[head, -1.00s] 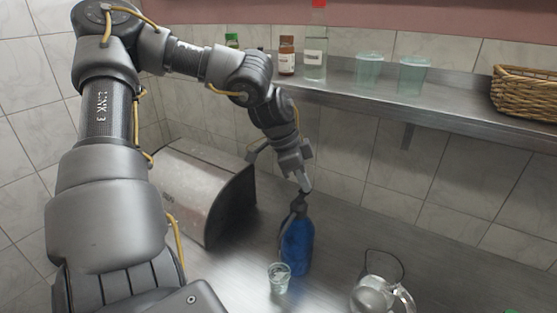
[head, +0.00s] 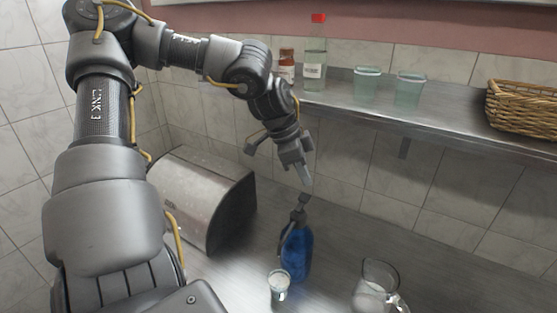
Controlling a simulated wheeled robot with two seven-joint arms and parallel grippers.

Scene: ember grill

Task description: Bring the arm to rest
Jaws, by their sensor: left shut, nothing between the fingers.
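My left arm comes in from the left and reaches over the metal counter. Its gripper (head: 305,176) is shut and empty, pointing down just above the blue bottle. The blue bottle (head: 297,252) stands upright on the counter, with a dark grey top and a side handle or spout. The fingertips look a little apart from the bottle's top. My right gripper is not in view.
A small glass (head: 279,286) stands in front of the bottle, and a clear jug (head: 377,290) stands to its right. A curved metal box (head: 205,200) is at the left. A wall shelf (head: 450,124) holds bottles, two cups (head: 366,85) and a wicker basket (head: 524,110).

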